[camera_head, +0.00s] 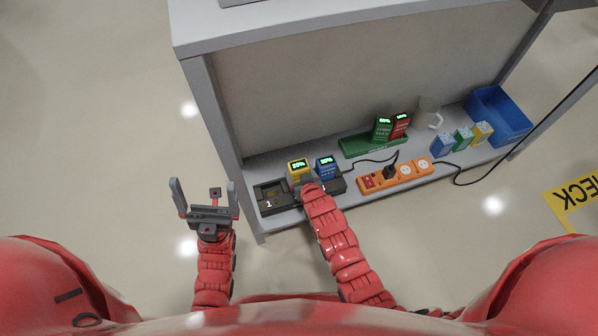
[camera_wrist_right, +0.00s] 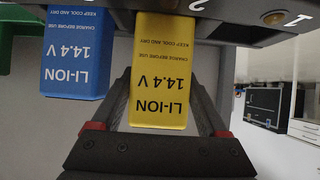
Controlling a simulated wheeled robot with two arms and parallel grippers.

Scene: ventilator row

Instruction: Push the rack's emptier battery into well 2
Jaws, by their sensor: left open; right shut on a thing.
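A yellow battery (camera_head: 298,167) with a lit percent display stands at the middle of the dark charger (camera_head: 270,196), by well 2. My right gripper (camera_head: 304,182) is shut on it; in the right wrist view the fingers flank the yellow battery (camera_wrist_right: 160,75). Its lower end meets the charger edge (camera_wrist_right: 235,30) there; how deep it sits is hidden. A blue battery (camera_head: 325,165) stands beside it to the right. The green rack (camera_head: 357,146) holds a green battery (camera_head: 382,129) and a red battery (camera_head: 400,125). My left gripper (camera_head: 204,190) is open and empty, left of the shelf.
Well 1 at the charger's left is empty. An orange power strip (camera_head: 370,184) with a black plug lies right of the charger. A white mug (camera_head: 428,113), several small boxes (camera_head: 462,138) and a blue bin (camera_head: 497,116) stand further right. A cable runs along the shelf's front.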

